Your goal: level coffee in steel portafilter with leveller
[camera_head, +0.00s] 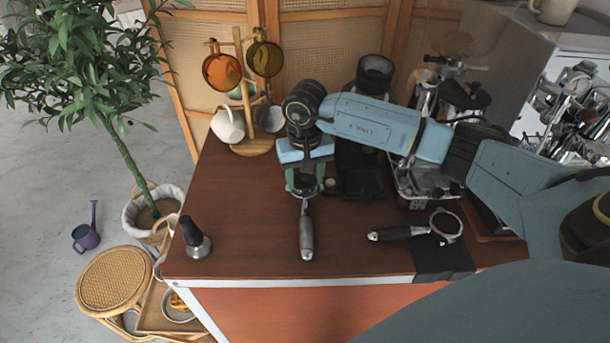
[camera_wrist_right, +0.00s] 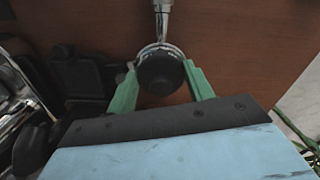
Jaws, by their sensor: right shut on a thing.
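My right gripper (camera_head: 304,184) reaches down over the cart top, its green fingers shut on the leveller. In the right wrist view the leveller (camera_wrist_right: 160,72) is a round, black-topped piece between the two fingertips (camera_wrist_right: 161,80). The steel portafilter (camera_head: 306,236) lies with its handle toward the front edge, its head directly under the gripper. In the right wrist view the portafilter's steel neck (camera_wrist_right: 162,22) runs up from a metal rim just below the leveller. The leveller hides the coffee, and I cannot tell whether it touches it. My left gripper is out of view.
A second portafilter (camera_head: 402,232) with a black handle lies partly on a black mat (camera_head: 443,268) at the right. A tamper (camera_head: 195,240) stands near the left front corner. A mug tree (camera_head: 255,146) and the coffee machine stand behind. Bare wood lies left of the steel portafilter.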

